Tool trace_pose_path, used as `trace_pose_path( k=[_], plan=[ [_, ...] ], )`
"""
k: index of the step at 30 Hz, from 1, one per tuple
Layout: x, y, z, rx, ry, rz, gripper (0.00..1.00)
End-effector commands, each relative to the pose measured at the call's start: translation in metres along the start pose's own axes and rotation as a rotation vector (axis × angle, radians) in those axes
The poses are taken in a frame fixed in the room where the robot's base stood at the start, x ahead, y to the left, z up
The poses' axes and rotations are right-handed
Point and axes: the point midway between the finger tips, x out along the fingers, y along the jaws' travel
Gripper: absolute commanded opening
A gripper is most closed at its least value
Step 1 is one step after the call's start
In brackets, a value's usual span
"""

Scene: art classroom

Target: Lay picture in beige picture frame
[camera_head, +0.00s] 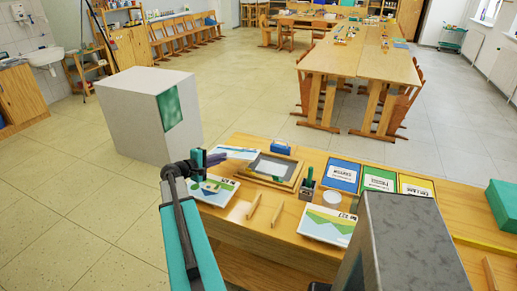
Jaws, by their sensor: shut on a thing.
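The beige picture frame (293,184) lies on the near wooden table, with a grey panel showing inside it. My gripper (213,158) is at the table's left end, left of the frame. A second picture with green shapes (212,190) lies below my gripper. A third, a green landscape (329,225), lies at the front.
Two wooden strips (265,215) stand in front of the frame. A white plinth (150,115) stands left of the table.

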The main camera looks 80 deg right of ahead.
Motion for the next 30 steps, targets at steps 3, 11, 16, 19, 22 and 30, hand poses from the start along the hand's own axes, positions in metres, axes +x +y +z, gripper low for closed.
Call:
trace_pose_path(
  k=[3,11,16,19,22,30],
  plan=[
    [0.032,0.013,0.028,0.011,-0.047,-0.018,0.00],
    [0.089,0.030,0.085,0.032,-0.130,-0.050,0.00],
    [0.109,0.035,0.109,0.042,-0.162,-0.063,0.00],
    [0.114,0.036,0.115,0.044,-0.169,-0.066,0.00],
    [0.115,0.036,0.116,0.044,-0.171,-0.066,0.00],
    [0.115,0.036,0.116,0.044,-0.171,-0.066,0.00]
  ],
)
